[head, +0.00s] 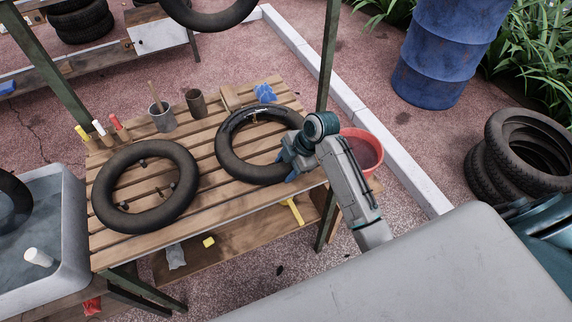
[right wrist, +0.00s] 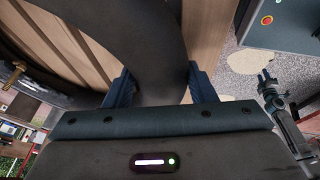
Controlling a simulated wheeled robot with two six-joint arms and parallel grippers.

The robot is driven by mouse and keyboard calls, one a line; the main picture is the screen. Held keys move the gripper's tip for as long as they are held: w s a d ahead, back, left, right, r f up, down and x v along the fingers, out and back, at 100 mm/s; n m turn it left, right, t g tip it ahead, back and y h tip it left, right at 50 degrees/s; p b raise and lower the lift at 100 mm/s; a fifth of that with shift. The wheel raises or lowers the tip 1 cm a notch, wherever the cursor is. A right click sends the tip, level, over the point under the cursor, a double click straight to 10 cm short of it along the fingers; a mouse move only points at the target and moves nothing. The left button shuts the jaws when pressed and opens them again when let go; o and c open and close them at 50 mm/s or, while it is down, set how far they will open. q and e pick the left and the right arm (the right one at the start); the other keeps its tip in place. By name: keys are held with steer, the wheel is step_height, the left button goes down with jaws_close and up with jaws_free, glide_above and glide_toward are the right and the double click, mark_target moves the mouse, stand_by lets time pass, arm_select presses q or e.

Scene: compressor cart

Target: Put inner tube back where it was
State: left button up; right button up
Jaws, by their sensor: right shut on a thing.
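A black inner tube (head: 237,168) is on the right part of the slatted wooden table (head: 205,205). My right gripper (head: 290,168) is shut on its near right side. In the right wrist view the tube (right wrist: 155,45) runs between the two fingers (right wrist: 160,88). I cannot tell whether the tube touches the slats or is slightly above them. A second black tube (head: 103,195) lies on the left part of the table, with small pegs inside its ring. A dark jointed shape in the right wrist view looks like my left gripper (right wrist: 268,85); its jaws are too small to read.
Two cups (head: 162,118), a blue cloth (head: 265,92) and several coloured-handled tools (head: 118,127) stand along the back. A water tub (head: 72,232) is left, a red bucket (head: 362,152) right. A green post (head: 328,55) rises at the table's back right.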

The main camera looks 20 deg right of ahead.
steer(key=o, duration=0.9)
steer(key=shift+r, duration=0.15)
steer(key=shift+d+r, duration=0.2)
steer(key=shift+r, duration=0.1)
steer(key=b+v, duration=0.2)
steer(key=v, duration=0.9)
steer(key=shift+s, duration=0.15)
